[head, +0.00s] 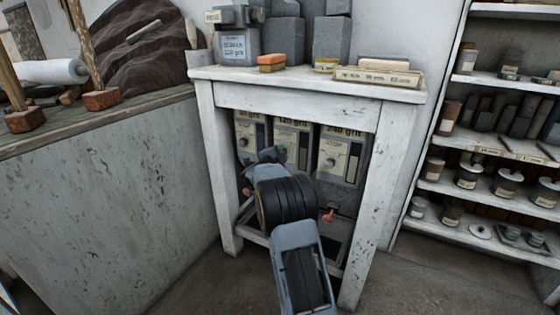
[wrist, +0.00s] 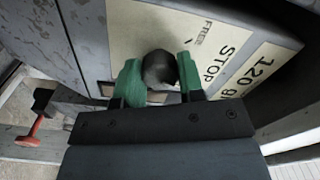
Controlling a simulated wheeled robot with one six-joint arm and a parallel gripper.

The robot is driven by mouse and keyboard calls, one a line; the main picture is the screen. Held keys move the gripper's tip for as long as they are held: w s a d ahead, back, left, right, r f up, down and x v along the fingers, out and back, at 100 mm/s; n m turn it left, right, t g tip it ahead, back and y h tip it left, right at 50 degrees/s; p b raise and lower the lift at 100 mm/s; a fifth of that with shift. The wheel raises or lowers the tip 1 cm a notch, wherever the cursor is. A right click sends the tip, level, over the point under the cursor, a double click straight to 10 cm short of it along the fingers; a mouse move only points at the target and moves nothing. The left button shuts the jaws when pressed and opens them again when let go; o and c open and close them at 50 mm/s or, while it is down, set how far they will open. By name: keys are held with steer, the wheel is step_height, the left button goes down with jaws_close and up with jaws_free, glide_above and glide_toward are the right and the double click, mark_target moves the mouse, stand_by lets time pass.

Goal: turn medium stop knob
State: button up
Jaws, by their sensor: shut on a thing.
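The middle box (head: 292,135), labelled 120 grit, stands under the white table between two similar boxes. In the wrist view its pale label plate (wrist: 225,45) shows the words FREE and STOP beside a dark round knob (wrist: 158,68). My gripper (wrist: 159,80) has its green fingers on either side of this knob and is shut on it. Which way the knob points cannot be told. In the head view my arm reaches under the table and hides the knob and the lower part of the middle box.
The 80 grit box (head: 250,135) is at left and the 240 grit box (head: 340,155) at right, with its own knob. A red handle (head: 328,215) sticks out low down. The table's legs (head: 372,210) flank the opening. Shelves (head: 490,185) with jars stand at right.

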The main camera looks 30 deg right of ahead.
steer(key=shift+s+d+m+b, duration=0.1)
steer(key=shift+d+m+b, duration=0.05)
steer(key=shift+m+b, duration=1.8)
steer(key=shift+m+p, duration=0.35)
steer(key=shift+m, duration=0.1)
steer(key=o, duration=0.7)
steer(key=shift+s+d, duration=0.1)
steer(key=shift+d, duration=0.05)
steer(key=shift+o, duration=1.1)
steer(key=shift+a, duration=0.3)
steer(key=p+v, duration=0.3)
steer(key=v, duration=1)
steer(key=shift+a, duration=0.35)
